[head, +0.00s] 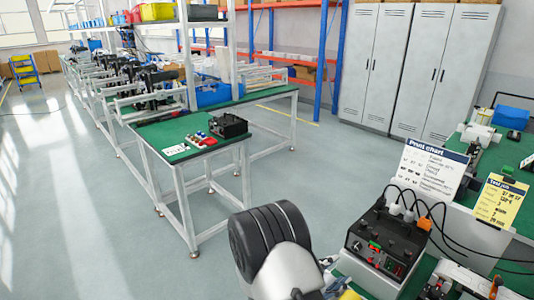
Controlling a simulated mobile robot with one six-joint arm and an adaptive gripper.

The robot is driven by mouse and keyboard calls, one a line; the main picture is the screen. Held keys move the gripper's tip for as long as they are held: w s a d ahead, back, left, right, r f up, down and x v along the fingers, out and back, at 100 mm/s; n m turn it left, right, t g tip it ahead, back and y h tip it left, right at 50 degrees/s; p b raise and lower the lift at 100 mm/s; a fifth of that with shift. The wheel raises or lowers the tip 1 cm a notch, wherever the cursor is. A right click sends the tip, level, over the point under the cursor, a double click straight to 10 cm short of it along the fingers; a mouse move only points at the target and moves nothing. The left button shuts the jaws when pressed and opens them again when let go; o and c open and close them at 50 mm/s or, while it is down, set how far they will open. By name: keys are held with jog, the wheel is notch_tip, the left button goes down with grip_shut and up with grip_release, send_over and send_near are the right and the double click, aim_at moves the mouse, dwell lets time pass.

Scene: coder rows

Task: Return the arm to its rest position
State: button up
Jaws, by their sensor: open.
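Part of my arm (285,268), a pale link with a black ribbed joint, rises at the bottom middle of the head view. Its lower part is cut off by the picture's edge. My gripper does not show in this view, so what is between its fingers cannot be seen.
A black device (384,241) with plugs and cables stands close right of my arm. A white print chart (430,170) and a yellow sign (500,200) stand behind it. A green-topped table (160,135) is ahead left. Grey floor (95,215) is clear at left.

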jog(key=s+d+r+m+g+y, duration=0.1)
jog(key=s+d+r+m+g, duration=0.2)
jog(key=s+r+m+g, duration=0.4)
jog(key=s+d+r+m+g+y, duration=0.2)
jog(key=s+d+r+m+g, duration=0.3)
jog(key=s, duration=0.4)
jog(key=s+a+r+m+t+y, duration=0.1)
jog(key=s+a+r+m+y, duration=0.2)
jog(key=s+a+y, duration=0.4)
jog(key=s+a+r+m+t+y, duration=0.1)
jog(key=s+a+r+t+y, duration=0.2)
jog(key=a, duration=0.6)
jog(key=r+t+y, duration=0.1)
jog(key=t+y, duration=0.1)
jog(key=shift+r+m+t, duration=0.25)
jog(key=shift+m+t, duration=0.05)
jog(key=shift+t, duration=0.1)
